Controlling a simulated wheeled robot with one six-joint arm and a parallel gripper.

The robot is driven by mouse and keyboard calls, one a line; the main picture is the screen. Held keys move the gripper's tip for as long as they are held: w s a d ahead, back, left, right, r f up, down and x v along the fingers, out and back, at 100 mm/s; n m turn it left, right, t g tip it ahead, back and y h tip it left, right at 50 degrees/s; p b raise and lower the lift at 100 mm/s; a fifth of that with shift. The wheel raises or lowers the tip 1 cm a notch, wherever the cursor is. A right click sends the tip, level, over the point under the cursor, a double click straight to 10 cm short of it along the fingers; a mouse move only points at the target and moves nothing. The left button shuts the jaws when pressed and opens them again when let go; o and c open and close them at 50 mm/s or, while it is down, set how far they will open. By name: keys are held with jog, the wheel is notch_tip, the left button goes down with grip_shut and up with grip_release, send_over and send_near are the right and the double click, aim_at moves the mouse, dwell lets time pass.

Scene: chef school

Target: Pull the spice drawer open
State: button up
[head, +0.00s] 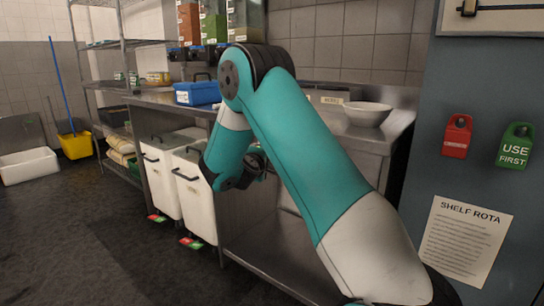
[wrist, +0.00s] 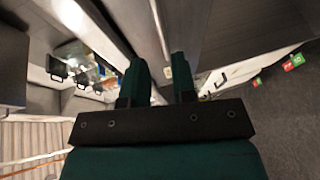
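My gripper shows in the wrist view (wrist: 161,75) with its two teal fingers apart and a gap between them. Nothing is seen held in the gap. A thin pale metal bar (wrist: 160,28) runs along a grey steel face just beyond the fingertips, with a small pale label near its lower end. This may be the spice drawer's handle, but I cannot tell for sure. I see no contact with it. In the head view my gripper is mostly hidden behind my teal arm, in front of the steel counter, and the drawer front cannot be made out.
A steel counter (head: 150,97) carries a blue box (head: 197,93) and a white bowl (head: 367,113). Two white lidded bins (head: 160,180) stand under it. Spice-coloured dispensers (head: 216,22) hang above. A yellow bucket (head: 75,144) stands far left. The dark floor at left is clear.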

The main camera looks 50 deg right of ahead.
jog(key=x, duration=1)
jog(key=shift+w+d+f, duration=0.1)
jog(key=shift+w+d, duration=0.1)
grip_shut()
